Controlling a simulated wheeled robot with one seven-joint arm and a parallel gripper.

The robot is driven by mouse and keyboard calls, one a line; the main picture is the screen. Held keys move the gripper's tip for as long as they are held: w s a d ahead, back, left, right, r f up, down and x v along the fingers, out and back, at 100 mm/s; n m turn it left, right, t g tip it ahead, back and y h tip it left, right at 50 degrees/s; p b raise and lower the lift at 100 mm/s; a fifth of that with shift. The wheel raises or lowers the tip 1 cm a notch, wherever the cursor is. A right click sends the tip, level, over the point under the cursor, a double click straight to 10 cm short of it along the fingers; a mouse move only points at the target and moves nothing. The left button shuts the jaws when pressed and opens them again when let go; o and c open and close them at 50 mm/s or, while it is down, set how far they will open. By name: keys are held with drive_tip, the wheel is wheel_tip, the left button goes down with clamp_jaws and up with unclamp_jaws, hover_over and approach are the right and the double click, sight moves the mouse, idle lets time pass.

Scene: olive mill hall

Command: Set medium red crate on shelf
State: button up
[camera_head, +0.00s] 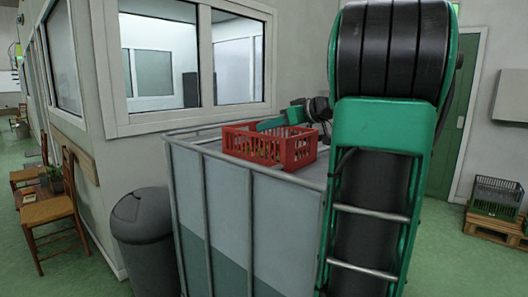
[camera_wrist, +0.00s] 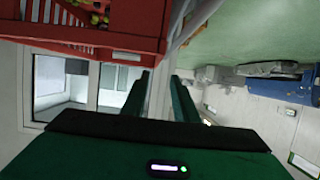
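The red crate (camera_head: 290,148), with slatted walls, sits upright on top of the tall grey caged tank (camera_head: 243,207). It also shows at the top left of the wrist view (camera_wrist: 110,35), with small yellow-green pieces inside. My gripper (camera_head: 268,124) is at the crate's far side, level with its rim. In the wrist view its two green fingers (camera_wrist: 162,74) stand apart with a gap between them. The crate's wall is close to the fingertips; I cannot tell whether they touch it. I see no shelf in either view.
A grey bin (camera_head: 145,235) stands left of the tank. At the right, a dark crate (camera_head: 496,197) stands on a wooden pallet (camera_head: 495,228). Green floor is clear beyond my arm.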

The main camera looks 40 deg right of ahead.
sight(250, 133)
drive_tip(key=x, duration=0.5)
drive_tip(key=shift+d, duration=0.35)
drive_tip(key=shift+f+x, duration=0.15)
drive_tip(key=shift+x, duration=1.15)
drive_tip(key=shift+f+x, duration=0.15)
drive_tip(key=shift+x, duration=1.15)
drive_tip(key=shift+s+d, duration=0.1)
clamp_jaws()
